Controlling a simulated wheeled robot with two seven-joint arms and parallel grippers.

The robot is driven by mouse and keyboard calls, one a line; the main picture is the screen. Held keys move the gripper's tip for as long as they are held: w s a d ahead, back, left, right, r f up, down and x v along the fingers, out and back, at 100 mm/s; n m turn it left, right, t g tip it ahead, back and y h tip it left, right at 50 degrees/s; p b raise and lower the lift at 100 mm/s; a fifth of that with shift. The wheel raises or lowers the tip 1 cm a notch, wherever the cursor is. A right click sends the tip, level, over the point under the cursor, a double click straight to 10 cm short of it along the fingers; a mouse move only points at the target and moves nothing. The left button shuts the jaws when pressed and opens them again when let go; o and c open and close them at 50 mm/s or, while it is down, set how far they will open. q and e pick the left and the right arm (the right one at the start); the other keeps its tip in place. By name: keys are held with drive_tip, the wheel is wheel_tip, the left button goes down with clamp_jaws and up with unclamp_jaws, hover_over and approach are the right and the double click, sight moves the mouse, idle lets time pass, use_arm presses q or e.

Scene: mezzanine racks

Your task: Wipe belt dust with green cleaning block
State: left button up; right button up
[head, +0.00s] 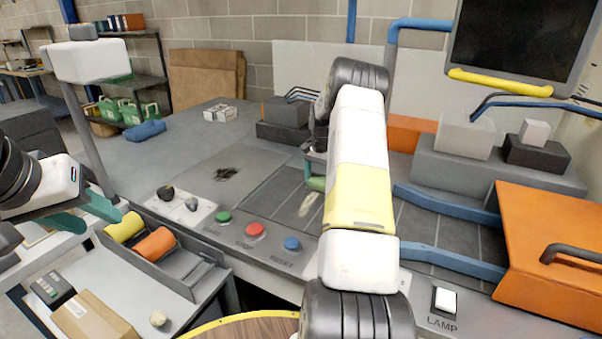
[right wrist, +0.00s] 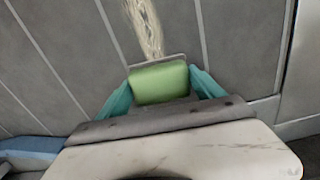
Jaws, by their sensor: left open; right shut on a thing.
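My right gripper (right wrist: 160,90) is shut on the green cleaning block (right wrist: 159,83), with a teal finger on each side. In the head view the block (head: 316,184) is partly hidden behind my right arm, low over the dark belt (head: 272,205). I cannot tell whether it touches the belt. A pale dust streak (head: 308,205) lies on the belt beside the block. In the right wrist view the streak (right wrist: 146,28) runs away from the block's far edge. My left gripper (head: 90,215) is open and empty at the left, near the roller tray.
Green, red and blue buttons (head: 255,231) line the front edge. A dark smudge (head: 226,174) marks the grey surface left of the belt. Blue rails (head: 450,262) and an orange cover (head: 550,255) stand right. A tray (head: 180,285) holds yellow and orange rollers.

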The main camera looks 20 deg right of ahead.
sight(309, 204)
drive_tip(key=shift+s+a, duration=1.6)
drive_tip(key=shift+a, duration=0.25)
drive_tip(key=shift+s+a, duration=1.6)
drive_tip(key=shift+a, duration=0.2)
drive_tip(key=shift+s+a, duration=1.45)
drive_tip(key=shift+a, duration=0.3)
drive_tip(key=shift+s+a, duration=1.2)
drive_tip(key=shift+a, duration=0.2)
drive_tip(key=shift+w+d, duration=1.2)
drive_tip(key=shift+d, duration=0.2)
drive_tip(key=shift+o, duration=0.2)
drive_tip(key=shift+w+d+f, duration=0.2)
drive_tip(key=shift+w+d, duration=1.05)
drive_tip(key=shift+d, duration=0.3)
drive_tip(key=shift+w+d, duration=0.2)
drive_tip(key=shift+d, duration=0.05)
drive_tip(key=shift+c, duration=0.7)
drive_tip(key=shift+w+d, duration=1.8)
drive_tip(key=shift+d, duration=0.3)
drive_tip(key=shift+w+d, duration=1.75)
drive_tip(key=shift+d, duration=0.3)
drive_tip(key=shift+r, duration=0.1)
